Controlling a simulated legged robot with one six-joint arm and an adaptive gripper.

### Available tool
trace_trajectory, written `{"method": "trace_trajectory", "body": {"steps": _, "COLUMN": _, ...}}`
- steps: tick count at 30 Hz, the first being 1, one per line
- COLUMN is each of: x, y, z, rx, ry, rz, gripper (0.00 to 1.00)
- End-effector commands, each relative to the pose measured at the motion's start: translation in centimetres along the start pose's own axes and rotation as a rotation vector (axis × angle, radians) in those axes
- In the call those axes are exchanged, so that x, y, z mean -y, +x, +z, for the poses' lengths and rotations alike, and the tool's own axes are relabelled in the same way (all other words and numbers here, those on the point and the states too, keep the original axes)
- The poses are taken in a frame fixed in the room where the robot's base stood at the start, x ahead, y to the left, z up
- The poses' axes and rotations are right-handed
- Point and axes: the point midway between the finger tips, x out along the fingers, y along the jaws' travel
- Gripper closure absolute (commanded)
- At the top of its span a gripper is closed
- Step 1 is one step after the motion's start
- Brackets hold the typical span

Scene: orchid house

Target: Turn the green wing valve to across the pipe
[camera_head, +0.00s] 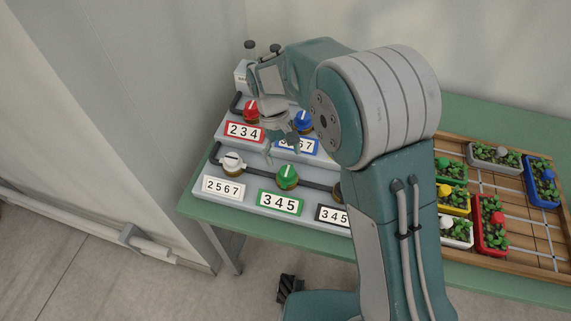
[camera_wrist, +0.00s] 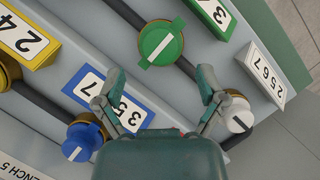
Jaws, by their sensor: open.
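The green wing valve (camera_head: 288,176) sits on the front row of the stepped grey panel, above a green-framed 345 plate (camera_head: 280,202). In the wrist view the green valve (camera_wrist: 161,43) is at the upper middle, and its white line and wings lie roughly across the dark pipe (camera_wrist: 128,14). My gripper (camera_wrist: 160,95) is open and empty, its fingers apart, both short of the valve in that picture. In the head view my gripper (camera_head: 281,145) hangs over the panel behind the green valve, apart from it.
A white valve (camera_head: 233,162), a red valve (camera_head: 251,111) and a blue valve (camera_head: 303,122) stand close by. My arm hides the panel's right part. Planter boxes (camera_head: 491,226) stand on a wooden rack at the right. A wall is on the left.

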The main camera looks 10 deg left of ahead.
Motion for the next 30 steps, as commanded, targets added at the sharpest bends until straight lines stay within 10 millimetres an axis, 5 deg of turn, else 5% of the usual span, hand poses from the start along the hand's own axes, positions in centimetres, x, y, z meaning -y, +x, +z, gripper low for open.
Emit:
{"method": "trace_trajectory", "body": {"steps": 12, "x": 0.0, "y": -7.5, "z": -0.2, "rx": 0.0, "ry": 0.0, "rz": 0.0, "gripper": 0.1}}
{"method": "trace_trajectory", "body": {"steps": 30, "x": -0.1, "y": -8.1, "z": -0.1, "rx": 0.001, "ry": 0.0, "rz": 0.0, "gripper": 0.1}}
